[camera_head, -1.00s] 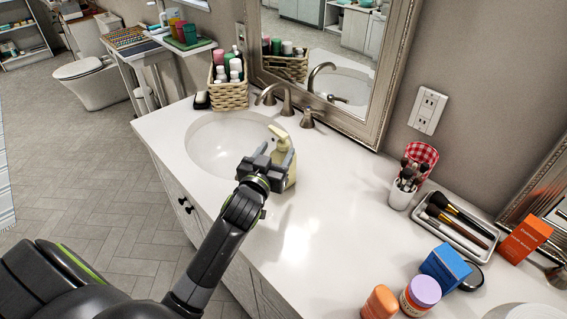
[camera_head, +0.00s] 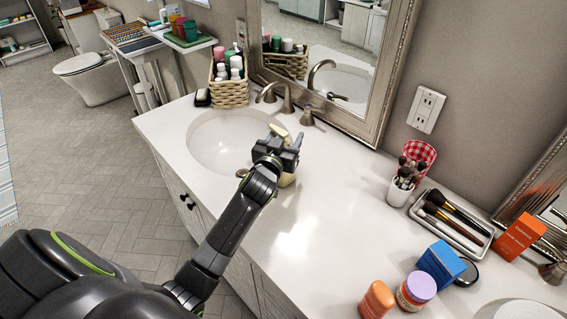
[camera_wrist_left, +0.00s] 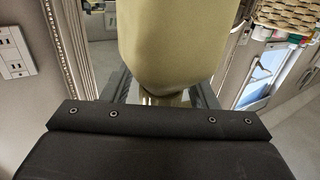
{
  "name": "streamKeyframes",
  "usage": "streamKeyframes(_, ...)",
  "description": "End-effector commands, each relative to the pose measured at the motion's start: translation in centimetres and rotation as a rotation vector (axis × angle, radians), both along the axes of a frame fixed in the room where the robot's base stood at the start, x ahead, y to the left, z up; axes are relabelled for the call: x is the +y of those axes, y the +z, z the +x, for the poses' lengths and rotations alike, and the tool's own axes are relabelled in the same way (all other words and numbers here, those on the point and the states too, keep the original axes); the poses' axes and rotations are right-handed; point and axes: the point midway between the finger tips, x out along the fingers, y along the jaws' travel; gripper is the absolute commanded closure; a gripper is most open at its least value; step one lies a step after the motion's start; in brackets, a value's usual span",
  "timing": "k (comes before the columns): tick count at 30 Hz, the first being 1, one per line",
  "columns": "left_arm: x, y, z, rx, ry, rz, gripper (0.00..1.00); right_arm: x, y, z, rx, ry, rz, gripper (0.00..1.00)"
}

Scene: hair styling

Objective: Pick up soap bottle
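The pale yellow soap bottle (camera_head: 288,179) stands on the white counter beside the sink's right edge. Its pump top (camera_head: 279,131) shows above my left gripper (camera_head: 284,144), which hides much of the bottle. In the left wrist view the bottle (camera_wrist_left: 172,45) fills the upper middle and narrows downward between my left gripper's fingers (camera_wrist_left: 163,95). The fingers stand apart on either side, with a gap beside the narrow part. My right gripper is in neither view.
The sink basin (camera_head: 215,140) lies left of the bottle, with a faucet (camera_head: 285,98) behind. A wicker basket (camera_head: 230,93) of bottles is at the back left. The brush cup (camera_head: 400,190), brush tray (camera_head: 455,228) and blue box (camera_head: 441,262) are to the right. The counter between is clear.

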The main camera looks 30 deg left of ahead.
Motion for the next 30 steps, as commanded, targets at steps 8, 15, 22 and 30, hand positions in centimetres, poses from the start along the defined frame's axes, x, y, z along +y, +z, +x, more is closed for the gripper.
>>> streamKeyframes(8, 0.0, 0.0, 0.0, 0.001, 0.0, 0.0, 0.84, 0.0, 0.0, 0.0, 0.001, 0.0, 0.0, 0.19)
streamKeyframes(15, 0.0, 0.1, 0.0, -0.001, 0.0, 0.001, 1.0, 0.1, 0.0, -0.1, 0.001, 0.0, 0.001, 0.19)
streamKeyframes(22, 0.0, 0.4, 0.0, -0.002, 0.0, 0.001, 1.0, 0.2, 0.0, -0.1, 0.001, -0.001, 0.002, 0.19)
streamKeyframes(30, 0.0, 5.0, 0.0, -0.009, -0.001, 0.002, 1.0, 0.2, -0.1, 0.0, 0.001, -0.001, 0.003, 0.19)
